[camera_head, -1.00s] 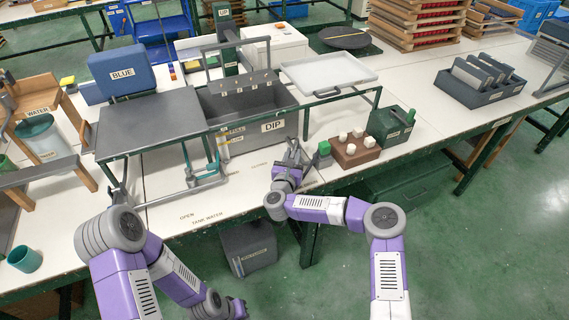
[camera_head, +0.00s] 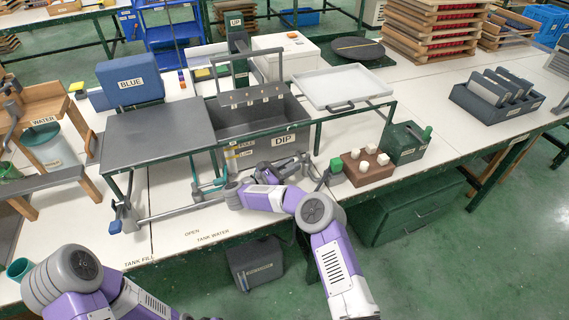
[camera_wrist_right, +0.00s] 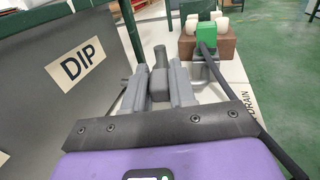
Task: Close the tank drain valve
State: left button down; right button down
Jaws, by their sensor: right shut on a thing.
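The grey dip tank (camera_head: 262,118) stands mid-table with a DIP label on its front, which also shows at the left of the right wrist view (camera_wrist_right: 82,62). My right gripper (camera_head: 268,171) is low in front of the tank, pointing right along it. In the right wrist view its fingers (camera_wrist_right: 160,88) are shut on a grey lever-like handle (camera_wrist_right: 159,62), seemingly the drain valve's. The handle's base is hidden. A DRAIN label (camera_wrist_right: 250,100) is on the table to the right. My left gripper is out of view; only its arm shows at bottom left.
A green-topped piece (camera_head: 337,165) and a brown block with white cubes (camera_head: 368,168) stand just beyond my right gripper. A dark green box (camera_head: 405,143) is behind them. A grey pipe (camera_head: 180,207) runs along the table front at left.

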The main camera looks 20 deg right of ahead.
jog(key=shift+w, duration=0.1)
dwell(0.3)
jog(key=c, duration=1)
grip_release()
jog(key=shift+d, duration=0.1)
jog(key=p+v, duration=0.1)
jog(key=v, duration=0.5)
jog(key=shift+a+r+p, duration=0.1)
jog(key=shift+a+p, duration=0.3)
jog(key=shift+s+a, duration=0.25)
jog(key=shift+a, duration=0.15)
jog(key=shift+c, duration=0.5)
